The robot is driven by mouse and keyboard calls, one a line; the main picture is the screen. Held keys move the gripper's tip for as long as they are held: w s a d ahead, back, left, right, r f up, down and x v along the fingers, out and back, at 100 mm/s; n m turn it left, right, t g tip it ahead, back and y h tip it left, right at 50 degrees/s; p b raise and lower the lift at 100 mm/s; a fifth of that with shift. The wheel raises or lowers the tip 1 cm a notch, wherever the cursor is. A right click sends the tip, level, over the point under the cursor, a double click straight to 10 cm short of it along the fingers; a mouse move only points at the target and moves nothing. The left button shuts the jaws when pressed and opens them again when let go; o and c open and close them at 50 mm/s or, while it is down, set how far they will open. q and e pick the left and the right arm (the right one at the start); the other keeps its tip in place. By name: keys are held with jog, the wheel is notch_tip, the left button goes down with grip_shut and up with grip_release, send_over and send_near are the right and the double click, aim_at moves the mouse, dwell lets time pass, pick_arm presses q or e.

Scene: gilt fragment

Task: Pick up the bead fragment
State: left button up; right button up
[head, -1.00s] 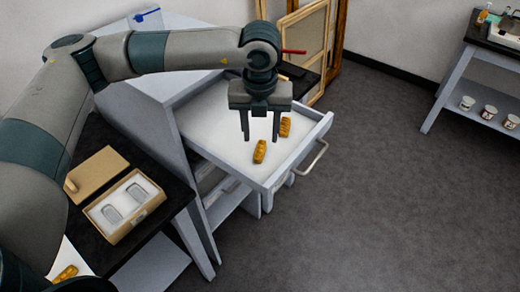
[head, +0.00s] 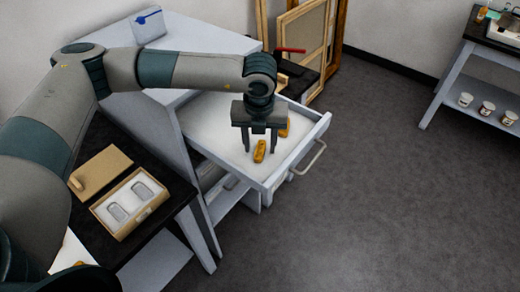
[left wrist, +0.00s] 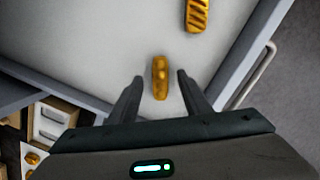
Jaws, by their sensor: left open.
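The bead fragment (head: 259,151), a small gilt piece with rounded bumps, lies in the open white-lined drawer (head: 215,115). It also shows in the left wrist view (left wrist: 160,77), between my fingers. A second gilt fragment with slanting ridges (left wrist: 197,15) lies farther up in that view; in the head view it (head: 286,128) is partly hidden behind a finger. My left gripper (head: 260,146) points down, open and empty, with one finger on each side of the bead fragment. I cannot tell the fingertips' exact height over the drawer floor. My right gripper is not in view.
The drawer's raised walls and handle (head: 310,158) stand close to the gripper. An open box with two grey-lined hollows (head: 130,203) sits on the black table at left. Picture frames (head: 300,45) lean behind the drawer. A shelf with jars (head: 486,107) stands far right.

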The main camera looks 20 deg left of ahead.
aim_at(260, 146)
pick_arm(q)
jog(key=shift+c, duration=0.2)
grip_shut()
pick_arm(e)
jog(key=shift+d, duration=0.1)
pick_arm(q)
jog(key=shift+r, duration=0.15)
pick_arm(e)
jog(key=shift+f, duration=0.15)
